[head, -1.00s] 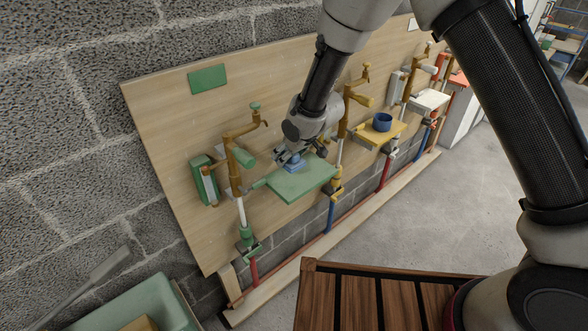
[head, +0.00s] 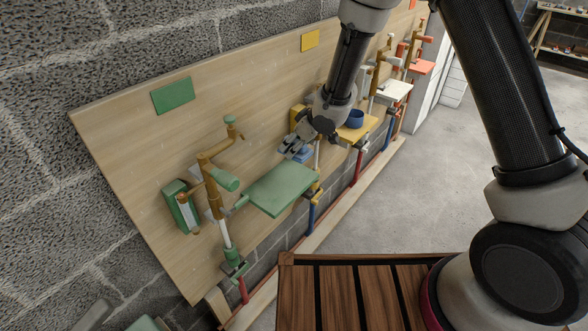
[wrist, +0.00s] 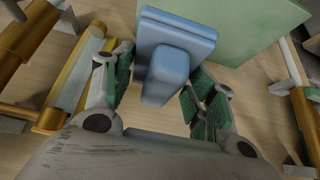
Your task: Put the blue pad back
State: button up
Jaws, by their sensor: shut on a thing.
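A blue pad (wrist: 180,33) with a raised blocky grip shows large in the wrist view. My gripper (wrist: 160,85) has its green-lined fingers on both sides of that grip and is shut on it. In the head view my gripper (head: 297,146) holds the blue pad (head: 303,155) just beyond the far right edge of the green shelf (head: 282,188). The pad looks raised above the shelf's level, and my fingers and wrist partly hide it. The green shelf's top is bare. A blue cup (head: 356,118) stands on the yellow shelf (head: 366,130) to the right.
A white shelf (head: 396,91) and a red shelf (head: 422,67) are farther right. The concrete floor (head: 450,140) is open.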

notch_tip(320, 180, down, 9)
jog(key=shift+r, duration=0.2)
dwell(0.3)
jog(key=o, duration=1)
jog(key=shift+f, duration=0.1)
